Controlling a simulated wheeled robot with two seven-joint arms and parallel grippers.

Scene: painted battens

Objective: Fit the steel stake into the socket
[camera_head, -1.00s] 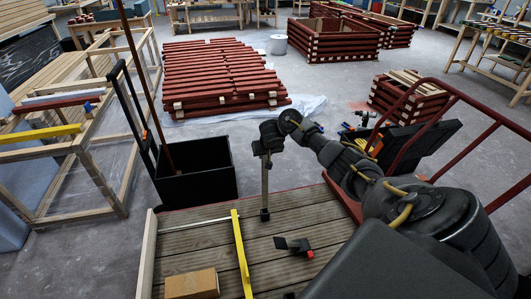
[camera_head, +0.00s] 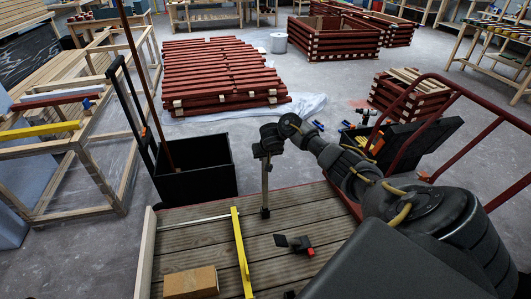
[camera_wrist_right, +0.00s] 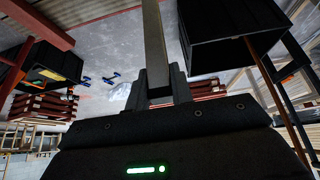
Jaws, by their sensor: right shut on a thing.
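The steel stake (camera_head: 265,182) is a thin grey upright bar over the slatted wooden deck. My right gripper (camera_head: 264,152) is shut on its upper part. In the right wrist view, the stake (camera_wrist_right: 154,45) runs between the fingers of my right gripper (camera_wrist_right: 164,88). A small black socket (camera_head: 265,213) sits at the stake's lower end, near the deck's far edge. The stake's foot meets the socket in the picture; how deep it sits inside I cannot tell. My left gripper is not in view.
On the deck lie a yellow batten (camera_head: 241,252), a cardboard box (camera_head: 191,283) and a black and red clamp (camera_head: 299,246). A black bin (camera_head: 195,178) stands beyond the deck's far left edge. A red cart rail (camera_head: 480,115) rises at right.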

